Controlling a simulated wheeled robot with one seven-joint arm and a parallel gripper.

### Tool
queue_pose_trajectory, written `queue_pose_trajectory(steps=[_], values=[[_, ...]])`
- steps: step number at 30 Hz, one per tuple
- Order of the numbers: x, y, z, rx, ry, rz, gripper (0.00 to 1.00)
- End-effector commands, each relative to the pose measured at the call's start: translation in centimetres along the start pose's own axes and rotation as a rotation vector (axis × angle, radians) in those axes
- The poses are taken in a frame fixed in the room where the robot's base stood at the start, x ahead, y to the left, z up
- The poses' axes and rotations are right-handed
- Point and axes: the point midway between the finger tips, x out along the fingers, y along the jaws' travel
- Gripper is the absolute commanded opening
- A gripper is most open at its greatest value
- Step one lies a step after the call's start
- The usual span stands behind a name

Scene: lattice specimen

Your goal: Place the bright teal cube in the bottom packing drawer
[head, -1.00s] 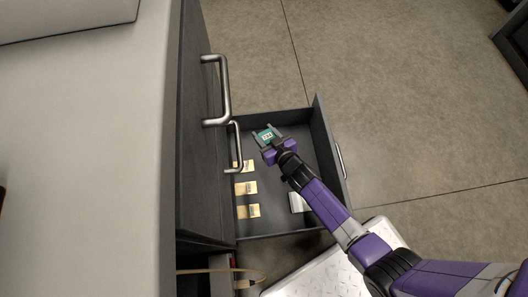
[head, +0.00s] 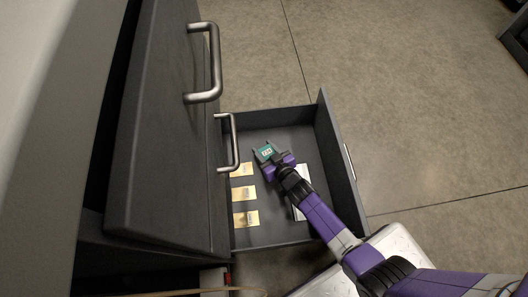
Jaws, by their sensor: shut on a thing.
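The bright teal cube (head: 267,152) shows between the fingertips of my gripper (head: 268,154), with a pale marking on its top face. My gripper is shut on it. Cube and gripper are over the inside of the open bottom drawer (head: 273,117), toward its middle. I cannot tell whether the cube touches the drawer floor. My arm comes in over the drawer's right front side and hides part of it.
Several yellowish cards (head: 245,193) lie along the drawer's left side. A pale flat item (head: 302,197) lies partly under my arm. A dark panel with a metal handle (head: 207,62) stands above the drawer at left. Open floor (head: 410,110) lies to the right.

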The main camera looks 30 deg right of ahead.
Motion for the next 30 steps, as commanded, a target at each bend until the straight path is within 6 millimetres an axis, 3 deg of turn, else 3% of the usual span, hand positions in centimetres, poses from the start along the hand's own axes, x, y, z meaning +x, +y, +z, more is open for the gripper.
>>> queue_pose_trajectory(steps=[12,13,16,28,30], values=[[0.32,0.04,0.52,0.001,0.002,0.001,0.05],[0.33,0.04,0.57,0.001,0.002,0.001,0.47],[0.31,0.03,0.56,0.000,0.002,0.000,0.67],[0.18,-0.02,0.37,0.000,0.002,-0.001,0.67],[-0.58,0.08,0.26,0.000,-0.001,0.001,0.67]])
